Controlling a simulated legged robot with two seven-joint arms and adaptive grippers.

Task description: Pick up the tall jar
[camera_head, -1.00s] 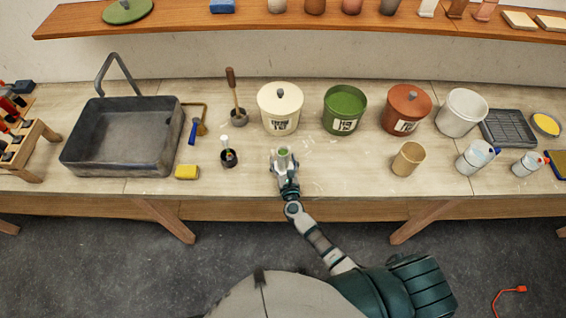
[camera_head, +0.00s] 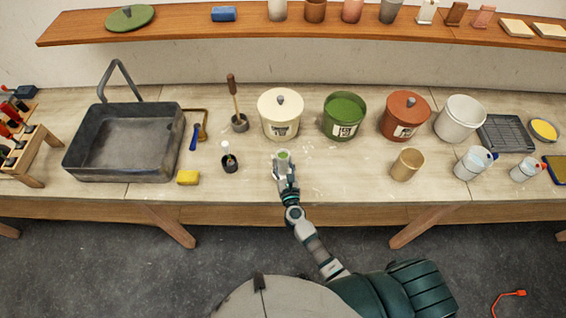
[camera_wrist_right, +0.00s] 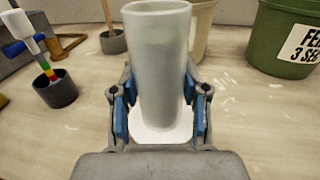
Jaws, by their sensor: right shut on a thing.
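The tall jar (camera_wrist_right: 158,70) is a pale, translucent grey-white cylinder, upright in the right wrist view. My right gripper (camera_wrist_right: 158,118) is shut around its lower part, with blue pads against both sides. In the head view the jar (camera_head: 283,157) shows a small greenish top at the end of my right gripper (camera_head: 284,168), in front of the cream bucket. A white patch shows on the bench under the jar in the wrist view; I cannot tell whether the jar touches the bench. My left gripper is not in view.
A dark cup with a white-handled tool (camera_head: 229,163) is to the left, a tan cup (camera_head: 407,164) to the right. A grey basin (camera_head: 125,140) stands further left.

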